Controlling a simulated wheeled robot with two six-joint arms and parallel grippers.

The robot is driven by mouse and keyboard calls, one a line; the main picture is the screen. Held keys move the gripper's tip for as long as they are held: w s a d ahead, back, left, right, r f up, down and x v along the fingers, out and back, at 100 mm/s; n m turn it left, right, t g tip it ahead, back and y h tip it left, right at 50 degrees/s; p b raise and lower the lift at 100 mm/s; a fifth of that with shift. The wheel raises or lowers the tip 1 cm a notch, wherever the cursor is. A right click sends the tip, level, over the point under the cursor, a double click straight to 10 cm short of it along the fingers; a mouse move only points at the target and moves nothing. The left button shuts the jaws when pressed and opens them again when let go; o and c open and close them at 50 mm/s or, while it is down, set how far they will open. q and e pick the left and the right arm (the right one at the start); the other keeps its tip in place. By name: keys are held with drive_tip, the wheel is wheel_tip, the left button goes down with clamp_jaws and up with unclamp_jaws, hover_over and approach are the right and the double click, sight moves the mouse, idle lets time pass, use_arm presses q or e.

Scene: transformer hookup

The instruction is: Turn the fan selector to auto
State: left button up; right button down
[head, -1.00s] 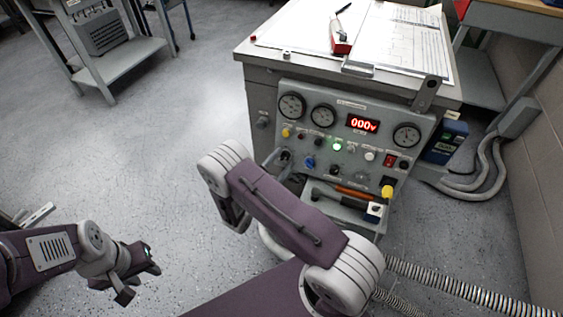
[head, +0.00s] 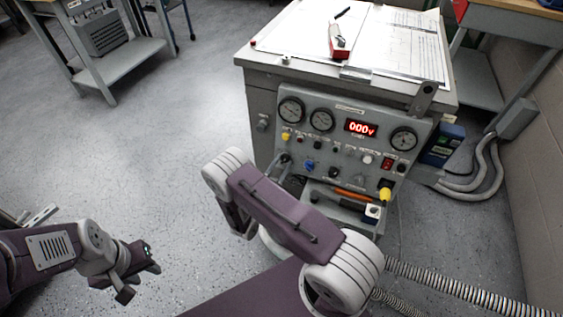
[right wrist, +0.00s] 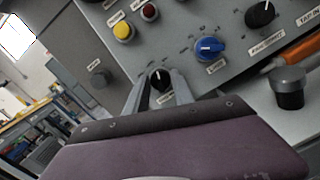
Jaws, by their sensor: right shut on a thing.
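The grey control panel (head: 345,130) on the front of the cabinet carries gauges, lamps and knobs. A small black selector knob (right wrist: 161,79) with a white pointer line sits at the panel's lower left in the right wrist view. Its label is hidden, so I cannot read whether it is the fan selector. My right gripper (right wrist: 160,88) is shut on this knob, one finger on each side. In the head view my right arm partly hides that gripper. My left gripper (head: 138,276) hangs open and empty over the floor at the lower left.
A blue knob (right wrist: 209,48) and another black knob (right wrist: 262,14) lie to the right of the held knob. Yellow (right wrist: 123,31) and red (right wrist: 149,12) buttons are above it. A shelf with an orange-handled tool (head: 351,194) juts out below the panel.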

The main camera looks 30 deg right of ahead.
drive_tip(key=shift+s+n+t+y+p, duration=0.15)
drive_tip(key=shift+n+t+p, duration=0.2)
drive_tip(key=shift+n, duration=0.85)
drive_tip(key=shift+w+n+t+y+p, duration=0.15)
drive_tip(key=shift+n+p, duration=0.25)
drive_tip(key=shift+n, duration=0.8)
drive_tip(key=shift+s+n, duration=0.1)
drive_tip(key=shift+n, duration=0.2)
drive_tip(key=c, duration=1.1)
unclamp_jaws()
